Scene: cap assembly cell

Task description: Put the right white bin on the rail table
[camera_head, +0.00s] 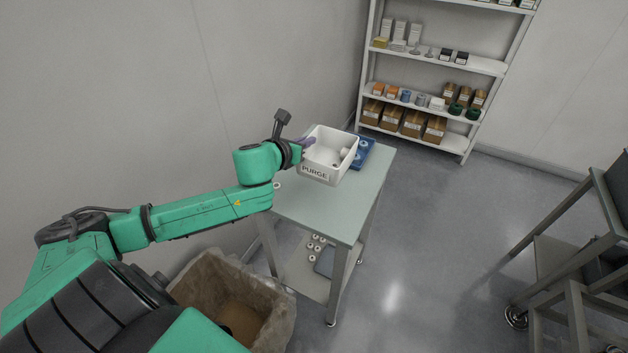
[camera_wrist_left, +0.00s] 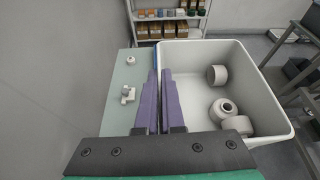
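A white bin (camera_head: 327,166) with the word PURGE on its front is at the far end of a pale green-topped table (camera_head: 333,213). Several pale round parts (camera_wrist_left: 217,76) lie inside it, seen in the left wrist view. My left gripper (camera_head: 308,143) is at the bin's left wall. In the left wrist view its purple fingers (camera_wrist_left: 160,95) are close together, one on each side of that wall, and look shut on it. Whether the bin's base touches the table cannot be told. My right gripper is not in view.
A blue tray (camera_head: 367,150) lies beside the bin. Small white parts (camera_wrist_left: 128,94) stand on the table left of the fingers. A lined waste box (camera_head: 279,306) stands in front, shelving (camera_head: 482,66) behind, and a grey metal frame (camera_head: 557,207) at right. Open floor lies between.

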